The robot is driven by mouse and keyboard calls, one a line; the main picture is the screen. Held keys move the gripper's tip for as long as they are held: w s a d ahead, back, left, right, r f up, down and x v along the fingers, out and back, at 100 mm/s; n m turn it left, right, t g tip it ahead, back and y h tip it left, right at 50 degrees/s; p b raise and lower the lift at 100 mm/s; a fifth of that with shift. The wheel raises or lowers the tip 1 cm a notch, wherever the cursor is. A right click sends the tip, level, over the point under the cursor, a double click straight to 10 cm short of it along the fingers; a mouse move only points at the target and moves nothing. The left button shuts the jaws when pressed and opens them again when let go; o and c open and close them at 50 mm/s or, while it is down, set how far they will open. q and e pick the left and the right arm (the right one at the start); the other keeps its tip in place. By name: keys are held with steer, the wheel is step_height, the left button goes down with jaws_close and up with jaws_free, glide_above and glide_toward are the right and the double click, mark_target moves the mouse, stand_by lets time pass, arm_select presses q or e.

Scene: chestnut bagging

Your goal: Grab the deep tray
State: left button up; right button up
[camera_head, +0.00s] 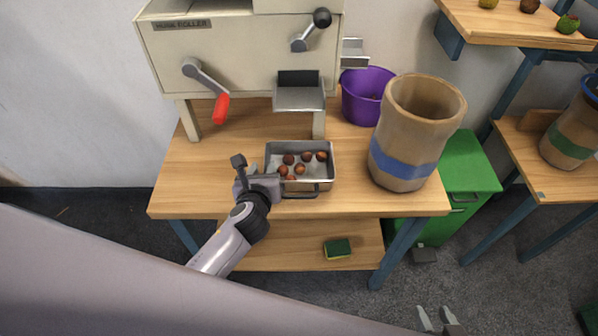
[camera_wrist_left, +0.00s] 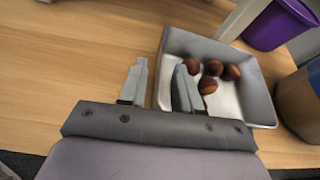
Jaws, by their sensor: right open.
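The deep tray (camera_head: 328,180) is a grey metal box with a front handle, on the wooden table below the machine's chute. Several brown chestnuts lie in it. My left gripper (camera_head: 254,175) is at the tray's left side. In the left wrist view, the left gripper (camera_wrist_left: 160,85) is open, with one finger outside the tray (camera_wrist_left: 255,95) and the other over its inside, so its left wall lies between them. A gap shows between the outer finger and the wall. My right gripper (camera_head: 437,318) is open and empty at the bottom edge, away from the table.
The cream roller machine (camera_head: 240,55) with a red-handled crank (camera_head: 221,106) stands behind the tray. A purple bucket (camera_head: 364,100) and a paper bag with a blue band (camera_head: 412,120) stand to the right. A sponge (camera_head: 337,248) lies on the lower shelf.

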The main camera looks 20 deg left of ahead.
arm_select(q)
steer(key=shift+x, duration=1)
steer(key=shift+r, duration=0.1)
jaws_close()
stand_by(0.6)
